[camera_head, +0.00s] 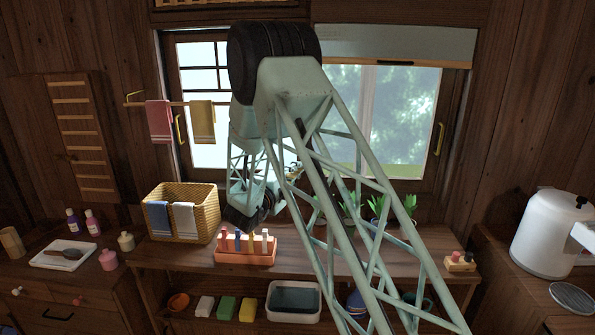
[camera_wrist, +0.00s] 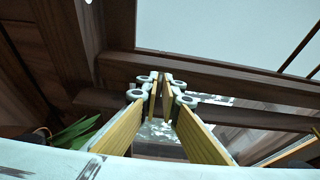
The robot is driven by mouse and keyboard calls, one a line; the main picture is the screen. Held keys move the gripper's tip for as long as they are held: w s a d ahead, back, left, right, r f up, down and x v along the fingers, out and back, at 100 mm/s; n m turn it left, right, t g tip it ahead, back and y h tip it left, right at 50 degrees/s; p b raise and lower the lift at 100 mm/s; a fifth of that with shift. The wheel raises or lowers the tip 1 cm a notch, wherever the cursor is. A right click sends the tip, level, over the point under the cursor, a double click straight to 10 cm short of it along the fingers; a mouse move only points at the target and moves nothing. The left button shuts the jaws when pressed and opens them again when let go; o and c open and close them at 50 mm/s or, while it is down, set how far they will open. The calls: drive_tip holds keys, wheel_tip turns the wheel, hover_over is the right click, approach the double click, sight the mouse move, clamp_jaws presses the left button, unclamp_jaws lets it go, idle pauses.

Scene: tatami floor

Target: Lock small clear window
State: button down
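The window's right pane (camera_head: 400,110) is clear and shows blurred greenery; the left pane (camera_head: 200,80) is pale with a dark grid. My gripper (camera_head: 292,172) is in front of the lower middle of the window, largely hidden by my own arm. In the wrist view my gripper (camera_wrist: 161,95) has its yellow fingers apart, with a gap between them, pointing at the wooden window frame (camera_wrist: 220,82). No held thing shows. I cannot make out a lock; the meeting part of the panes is mostly behind my arm.
A yellow handle (camera_head: 438,138) is on the right side of the window. A towel rail (camera_head: 170,103) juts out at left. Below are a wicker basket (camera_head: 205,212), a red rack of tubes (camera_head: 245,255) and green plants (camera_head: 405,203). Leaves also show in the wrist view (camera_wrist: 75,133).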

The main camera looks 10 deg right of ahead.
drive_tip(key=c, duration=3.1)
unclamp_jaws()
drive_tip(key=shift+c, duration=0.2)
drive_tip(key=v, duration=1.2)
